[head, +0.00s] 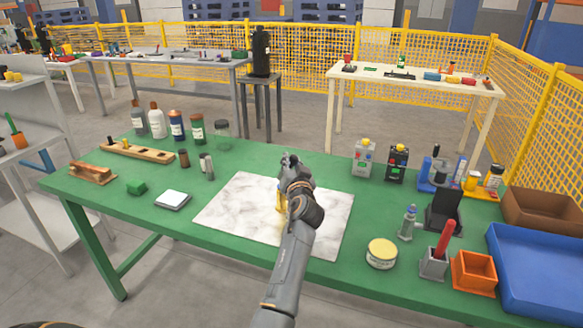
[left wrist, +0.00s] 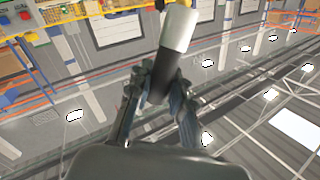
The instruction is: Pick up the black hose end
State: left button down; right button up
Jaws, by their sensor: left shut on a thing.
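My left gripper (head: 290,160) is above the pale marbled mat on the green table. In the left wrist view its fingers (left wrist: 157,85) are shut on a black cylindrical piece with a light grey tip, which looks like the black hose end (left wrist: 160,72). It sticks out past the fingertips, tilted to the upper right. The ceiling and far wall lie behind it. In the head view my gripper and wrist hide the held piece. A yellow piece (head: 281,196) shows beside my wrist over the mat. My right gripper is in neither view.
The marbled mat (head: 235,207) is otherwise bare. Several bottles (head: 157,119) stand at the back left. Two small boxes with yellow tops (head: 363,158) stand right of my gripper. A yellow-lidded tin (head: 381,253), an orange bin (head: 473,271) and a blue tray (head: 535,275) are at the right.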

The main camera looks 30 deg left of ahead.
pick_arm(q)
jog(key=s+r+p, duration=0.1)
jog(key=s+r, duration=1)
jog(key=s, duration=0.3)
jog(key=shift+d+r, duration=0.2)
jog(key=shift+r, duration=0.1)
